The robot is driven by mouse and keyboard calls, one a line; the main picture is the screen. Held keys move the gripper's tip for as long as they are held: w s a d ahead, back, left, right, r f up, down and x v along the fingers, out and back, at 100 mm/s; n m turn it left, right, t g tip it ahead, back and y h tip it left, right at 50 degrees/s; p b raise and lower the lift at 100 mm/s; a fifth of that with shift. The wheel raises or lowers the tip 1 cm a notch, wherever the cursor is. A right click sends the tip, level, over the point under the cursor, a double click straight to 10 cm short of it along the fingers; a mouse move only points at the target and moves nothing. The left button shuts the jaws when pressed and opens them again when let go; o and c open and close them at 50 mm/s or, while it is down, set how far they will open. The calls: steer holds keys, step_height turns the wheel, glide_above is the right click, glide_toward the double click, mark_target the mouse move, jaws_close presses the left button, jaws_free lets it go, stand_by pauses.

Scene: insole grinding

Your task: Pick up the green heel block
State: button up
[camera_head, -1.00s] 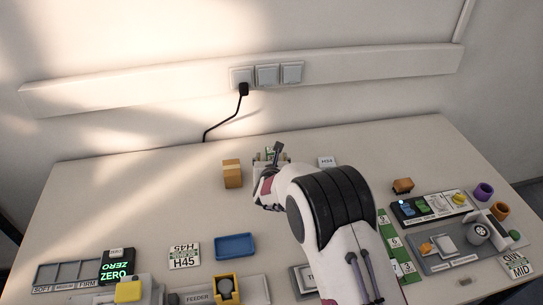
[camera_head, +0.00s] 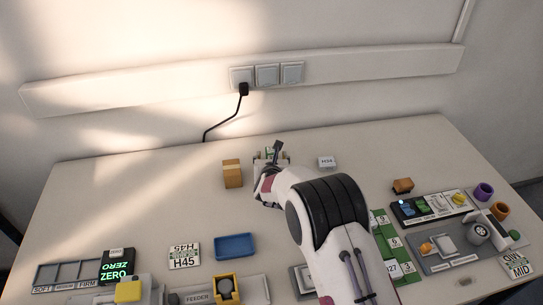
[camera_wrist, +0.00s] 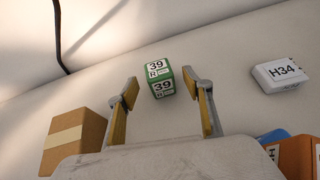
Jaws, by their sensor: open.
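The green heel block (camera_wrist: 161,79) stands on the table in the wrist view, with white labels reading 39 and R on its faces. My gripper (camera_wrist: 166,90) is open, with one yellow-padded finger to the left of the block and one to the right. The block lies in line with the gap, around the fingertips, and I see space on both sides of it. I cannot tell whether the gripper is low enough around it. In the head view my gripper (camera_head: 272,157) is at the back of the table, and it mostly hides the block.
A tan box (camera_head: 232,174) stands just left of my gripper. A white H34 tag (camera_wrist: 280,74) lies to the right. A blue tray (camera_head: 235,246), an H45 card (camera_head: 184,256) and a ZERO display (camera_head: 115,270) are nearer the front. Several fixtures fill the right side.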

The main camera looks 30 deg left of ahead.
mark_target(271, 157)
steer(key=shift+x, duration=1.7)
steer(key=c, duration=1.3)
